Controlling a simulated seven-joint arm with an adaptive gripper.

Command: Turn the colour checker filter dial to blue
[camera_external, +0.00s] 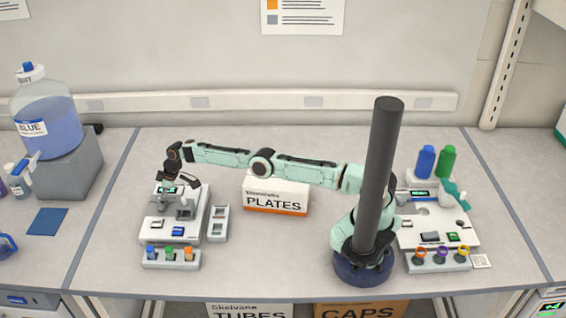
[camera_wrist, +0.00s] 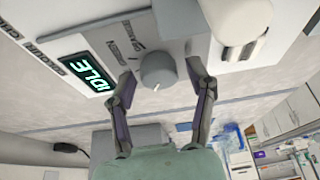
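The grey round filter dial (camera_wrist: 157,68) sits on the light face of the colour checker (camera_wrist: 185,22) in the wrist view. My gripper (camera_wrist: 160,74) is open, with one finger on each side of the dial and a small gap showing on both sides. A screen (camera_wrist: 88,74) beside the dial reads IDLE in green. In the external view, my gripper (camera_external: 179,184) is at the back of the white colour checker (camera_external: 158,229); the dial cannot be made out there.
A rack with several coloured vials (camera_external: 170,257) stands in front of the checker. A small grey block (camera_external: 218,223) and a PLATES box (camera_external: 276,195) stand to its right. A blue-liquid bottle (camera_external: 48,120) is at the far left. Another white device (camera_external: 438,228) stands right of my base.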

